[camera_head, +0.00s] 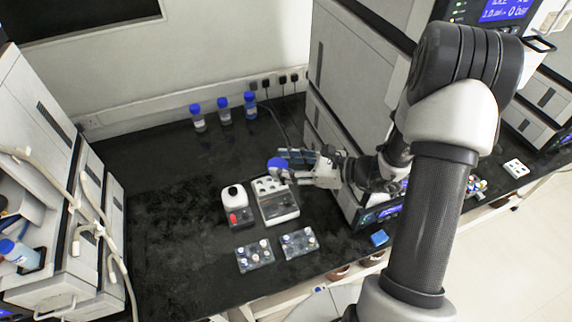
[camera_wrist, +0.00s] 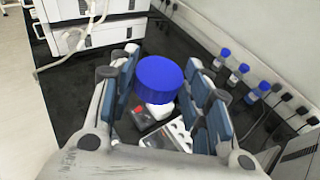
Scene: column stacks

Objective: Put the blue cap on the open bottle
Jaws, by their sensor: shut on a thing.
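My gripper (camera_head: 285,168) is shut on the blue cap (camera_head: 277,163), above the bench beside the grey instrument stack. In the wrist view the round, ribbed blue cap (camera_wrist: 160,79) sits between the two finger pads, its top facing the camera. Three bottles stand in a row at the back wall: a left one (camera_head: 198,123), a middle one (camera_head: 224,116) and a right one (camera_head: 250,110). All three seem to have blue tops, and they also show at the right of the wrist view (camera_wrist: 237,75). I cannot make out an open bottle.
A small device with a white top (camera_head: 234,197) and a grey block with wells (camera_head: 276,205) stand below my gripper. Two vial racks (camera_head: 254,258) (camera_head: 298,243) lie nearer the front edge. Instrument stacks (camera_head: 335,50) (camera_head: 45,150) flank the bench. The bench's back left is clear.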

